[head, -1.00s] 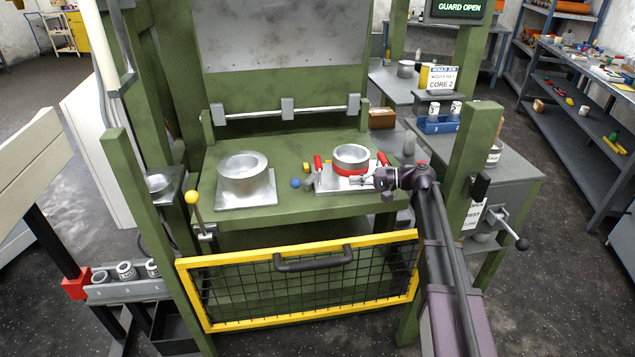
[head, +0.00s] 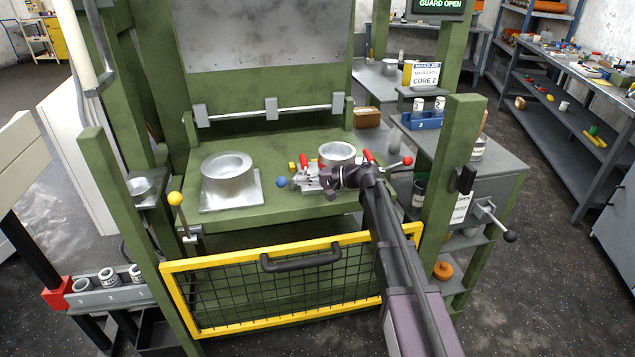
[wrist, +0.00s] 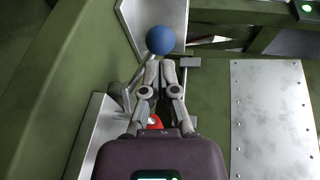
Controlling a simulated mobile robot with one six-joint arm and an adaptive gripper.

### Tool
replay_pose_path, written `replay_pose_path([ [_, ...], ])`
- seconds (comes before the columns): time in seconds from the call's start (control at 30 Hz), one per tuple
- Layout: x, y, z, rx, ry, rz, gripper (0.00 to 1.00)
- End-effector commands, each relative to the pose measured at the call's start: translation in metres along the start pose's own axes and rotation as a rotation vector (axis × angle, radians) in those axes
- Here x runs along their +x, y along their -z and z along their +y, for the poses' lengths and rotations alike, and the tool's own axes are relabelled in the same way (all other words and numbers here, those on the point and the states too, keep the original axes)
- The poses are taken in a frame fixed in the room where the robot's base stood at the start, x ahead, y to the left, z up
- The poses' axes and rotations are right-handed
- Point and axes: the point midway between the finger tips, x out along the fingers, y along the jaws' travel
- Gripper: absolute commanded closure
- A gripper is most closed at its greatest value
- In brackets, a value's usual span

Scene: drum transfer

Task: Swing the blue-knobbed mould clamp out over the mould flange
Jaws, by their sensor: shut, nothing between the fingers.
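The blue knob (head: 282,182) of the mould clamp stands at the left side of the right-hand mould, out to the left of its flange. The mould (head: 337,153) is a silver ring on a pale plate, partly hidden by my gripper. My gripper (head: 303,182) is shut and empty, just right of the blue knob. In the wrist view the blue knob (wrist: 161,40) is just beyond my closed fingertips (wrist: 160,66); I cannot tell if they touch. A grey clamp lever (wrist: 131,84) runs beside the fingers towards the knob.
A red-knobbed lever (head: 406,161) stands right of the mould. Another silver mould (head: 228,178) sits on the left of the green press table. The yellow mesh guard (head: 280,290) is in front, below the table. A green post (head: 455,180) stands right of my arm.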

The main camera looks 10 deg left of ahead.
Motion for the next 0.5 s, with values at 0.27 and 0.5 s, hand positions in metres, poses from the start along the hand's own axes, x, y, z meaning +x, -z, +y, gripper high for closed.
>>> replay_pose_path([
  [0.27, 0.023, 0.0, 0.0, 0.0, 0.0, 0.0, 1.0],
  [0.5, 0.026, 0.0, 0.0, 0.0, 0.0, 0.001, 1.0],
])
